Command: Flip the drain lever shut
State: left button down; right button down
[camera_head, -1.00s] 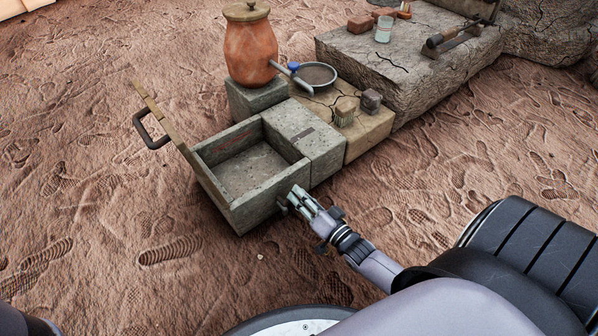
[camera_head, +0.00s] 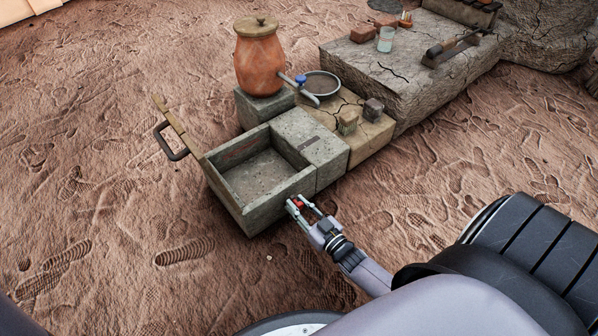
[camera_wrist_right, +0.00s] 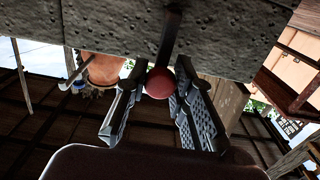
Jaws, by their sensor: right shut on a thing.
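The drain lever is a dark bar (camera_wrist_right: 171,42) ending in a red ball knob (camera_wrist_right: 159,83). In the right wrist view it comes down over the face of the grey stone basin. In the head view the knob shows as a small red spot at the basin's near right corner. My right gripper (camera_head: 300,204) is at that corner, its fingers shut on the red knob, one on each side. The stone basin (camera_head: 223,191) is open-topped, with a raised wooden lid (camera_head: 180,128) at its left. My left gripper is not in view.
A clay jar (camera_head: 259,65) with a blue-handled tap (camera_head: 301,79) stands behind the basin, beside a round pan (camera_head: 322,84). Small blocks sit on the tan slab (camera_head: 365,140). A large stone bench (camera_head: 420,85) is at the back right. The footprinted ground in front is clear.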

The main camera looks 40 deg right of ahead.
jog(key=shift+a, duration=0.1)
dwell(0.4)
jog(key=c, duration=1.4)
grip_release()
jog(key=shift+o, duration=0.3)
jog(key=s+d, duration=0.1)
jog(key=s, duration=1.1)
jog(key=shift+s, duration=0.1)
